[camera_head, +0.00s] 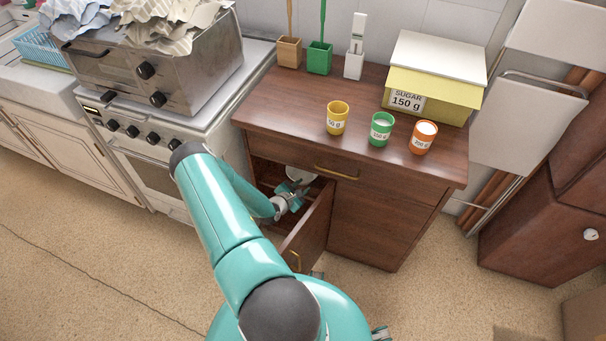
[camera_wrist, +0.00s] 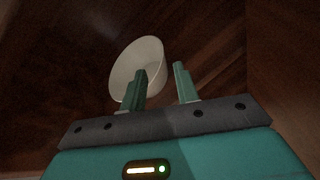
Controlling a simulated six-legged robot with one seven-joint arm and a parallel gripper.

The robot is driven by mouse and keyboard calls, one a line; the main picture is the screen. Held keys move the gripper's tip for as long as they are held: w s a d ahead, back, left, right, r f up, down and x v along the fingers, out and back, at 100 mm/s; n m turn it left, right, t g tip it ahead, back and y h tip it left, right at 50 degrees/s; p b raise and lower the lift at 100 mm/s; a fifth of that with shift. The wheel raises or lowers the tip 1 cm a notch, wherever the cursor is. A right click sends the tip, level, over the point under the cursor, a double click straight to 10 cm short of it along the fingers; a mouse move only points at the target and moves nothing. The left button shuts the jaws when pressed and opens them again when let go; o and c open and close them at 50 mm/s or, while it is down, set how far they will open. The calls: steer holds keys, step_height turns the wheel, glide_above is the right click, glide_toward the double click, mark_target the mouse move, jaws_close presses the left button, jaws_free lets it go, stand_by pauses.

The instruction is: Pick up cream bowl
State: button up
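The cream bowl (camera_head: 299,174) is inside the dresser's open lower compartment and shows only in part in the head view. In the wrist view the bowl (camera_wrist: 132,62) looks tilted, with its rounded rim up. My gripper (camera_head: 291,190) reaches into the compartment close to the bowl. In the wrist view my gripper's two fingers (camera_wrist: 161,86) stand apart with a clear gap. The left finger overlaps the bowl's lower right part, and the right finger is to the right of the bowl. I cannot tell whether a finger touches it.
The dresser door (camera_head: 308,229) hangs open beside my arm. A drawer (camera_head: 337,173) is above the compartment. Yellow (camera_head: 337,119), green (camera_head: 381,130) and orange (camera_head: 422,138) jars and a sugar box (camera_head: 433,83) stand on top. A stove (camera_head: 160,140) is to the left.

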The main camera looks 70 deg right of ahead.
steer(key=x, duration=0.8)
steer(key=shift+d+f, duration=0.15)
steer(key=shift+d, duration=0.1)
jaws_close()
